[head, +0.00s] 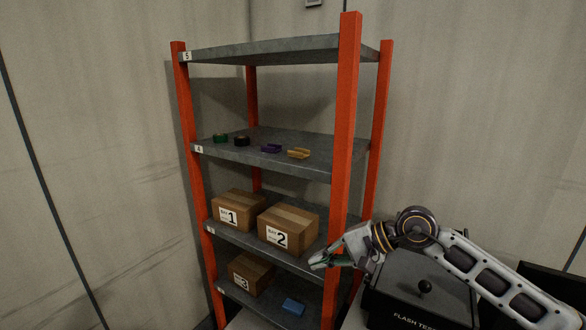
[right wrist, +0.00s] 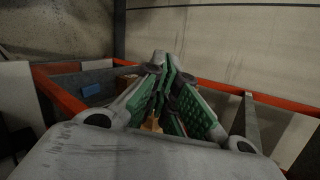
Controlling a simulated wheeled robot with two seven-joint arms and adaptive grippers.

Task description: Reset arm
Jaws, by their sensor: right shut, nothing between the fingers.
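My right gripper (head: 318,262) reaches in from the right of the head view, in front of the shelf rack's near right orange post (head: 346,120). Its green-padded fingers (right wrist: 165,98) are closed together in the right wrist view, with nothing between them. The right arm is bent at the elbow above a dark machine. My left gripper is in neither view.
Boxes 1 (head: 238,210), 2 (head: 288,228) and 3 (head: 249,273) stand on the lower shelves. A blue item (head: 293,307) lies low right. Several small coloured parts (head: 271,148) lie on shelf 4. The top shelf (head: 270,48) is empty. The dark machine (head: 418,285) stands right.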

